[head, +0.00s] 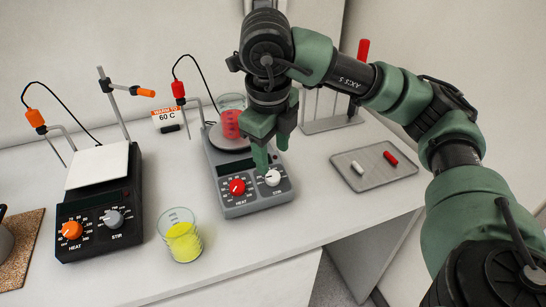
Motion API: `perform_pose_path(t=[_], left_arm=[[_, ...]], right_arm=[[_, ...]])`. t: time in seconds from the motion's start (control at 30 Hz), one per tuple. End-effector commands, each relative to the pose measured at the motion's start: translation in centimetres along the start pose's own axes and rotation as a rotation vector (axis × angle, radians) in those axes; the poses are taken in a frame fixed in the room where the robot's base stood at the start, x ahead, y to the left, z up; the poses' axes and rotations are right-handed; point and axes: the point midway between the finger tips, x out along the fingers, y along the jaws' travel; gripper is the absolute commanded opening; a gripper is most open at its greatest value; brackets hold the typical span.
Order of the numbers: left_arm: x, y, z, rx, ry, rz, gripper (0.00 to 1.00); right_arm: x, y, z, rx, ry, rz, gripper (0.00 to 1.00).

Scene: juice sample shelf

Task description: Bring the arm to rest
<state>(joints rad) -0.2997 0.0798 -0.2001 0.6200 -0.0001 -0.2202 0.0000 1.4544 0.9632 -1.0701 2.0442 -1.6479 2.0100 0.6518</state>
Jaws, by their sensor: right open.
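My right arm comes in from the right side and bends over the grey hotplate (252,203). My right gripper (272,160) is open and points down, with its green fingers just above the white STIR knob (272,178). I cannot tell whether a finger touches the knob. Nothing shows between the fingers. The red HEAT knob (237,187) is to the left of the gripper. A beaker of red liquid (230,122) stands on this hotplate's round top, close behind the gripper and partly hidden by it. My left gripper is not in view.
A beaker of yellow liquid (181,237) stands on the table in front. A black hotplate (99,220) is at left. A grey tray (356,183) with a white and a red stir bar is at right. A sign (167,116) reads 60 C. A rack (332,124) stands behind.

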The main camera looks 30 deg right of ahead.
Motion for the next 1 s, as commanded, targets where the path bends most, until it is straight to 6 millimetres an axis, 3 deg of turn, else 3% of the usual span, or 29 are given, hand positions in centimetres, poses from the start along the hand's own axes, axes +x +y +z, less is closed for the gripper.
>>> perform_pose_path(t=[0.67,1.0], left_arm=[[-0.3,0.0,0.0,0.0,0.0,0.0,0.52],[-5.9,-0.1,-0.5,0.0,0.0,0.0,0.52]], right_arm=[[-0.8,-0.1,0.0,0.001,0.0,0.0,0.52],[-6.2,-1.0,0.5,0.001,0.0,0.0,0.52]])
